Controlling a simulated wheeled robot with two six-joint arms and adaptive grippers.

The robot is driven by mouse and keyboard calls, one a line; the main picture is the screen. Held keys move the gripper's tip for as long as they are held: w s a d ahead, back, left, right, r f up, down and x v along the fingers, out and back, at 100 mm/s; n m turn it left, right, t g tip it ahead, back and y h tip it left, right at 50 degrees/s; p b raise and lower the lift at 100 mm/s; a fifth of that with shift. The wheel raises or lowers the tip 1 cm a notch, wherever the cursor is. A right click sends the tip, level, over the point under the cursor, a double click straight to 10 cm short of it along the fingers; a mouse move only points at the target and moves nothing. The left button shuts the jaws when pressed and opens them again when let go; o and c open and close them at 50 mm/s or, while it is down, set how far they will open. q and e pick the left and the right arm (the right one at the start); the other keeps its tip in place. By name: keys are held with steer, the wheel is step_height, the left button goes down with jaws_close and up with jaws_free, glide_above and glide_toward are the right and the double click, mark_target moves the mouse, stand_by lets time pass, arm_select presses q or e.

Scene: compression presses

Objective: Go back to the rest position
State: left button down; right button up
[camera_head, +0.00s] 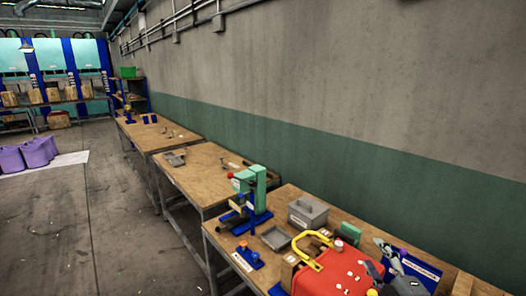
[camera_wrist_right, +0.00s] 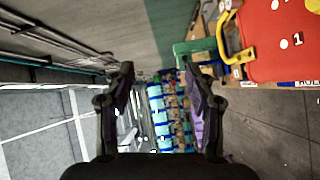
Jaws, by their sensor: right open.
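My right gripper (camera_head: 390,258) shows at the lower right of the head view, above the bench beside the red case. In the right wrist view my right gripper (camera_wrist_right: 160,82) has its two dark fingers well apart with nothing between them. The wrist view is turned on its side, with the room beyond the fingers. My left gripper is not in view.
The red case (camera_head: 335,276) with a yellow handle is on the near wooden bench (camera_head: 285,203). A green and blue press (camera_head: 250,192), a grey box (camera_head: 307,212) and a grey tray (camera_head: 275,238) stand beyond it. Open floor (camera_head: 130,240) lies at left.

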steer(key=s+d+f+m+g+h, duration=0.3)
steer(key=s+d+f+m+h, duration=0.1)
steer(key=f+m, duration=0.35)
steer(key=s+a+f+m+g+y, duration=0.1)
steer(key=s+a+f+m+g, duration=0.35)
steer(key=s+f, duration=0.35)
steer(key=s+a+f+m+g+y, duration=0.1)
steer(key=s+a+f+m+g, duration=0.2)
steer(key=s+f+g, duration=0.45)
steer(key=s+d+f+b, duration=0.1)
steer(key=s+f+b, duration=0.1)
steer(key=f, duration=1.3)
steer(key=s+d+f+b, duration=0.1)
steer(key=f+b, duration=0.2)
steer(key=f, duration=1.2)
arm_select(q)
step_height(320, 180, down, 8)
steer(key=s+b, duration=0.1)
steer(key=b, duration=0.2)
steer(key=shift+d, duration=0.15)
arm_select(e)
steer(key=s+d+f+g, duration=0.1)
steer(key=s+f, duration=1.8)
steer(key=f, duration=0.1)
steer(key=shift+d+m, duration=0.3)
steer(key=shift+m, duration=0.1)
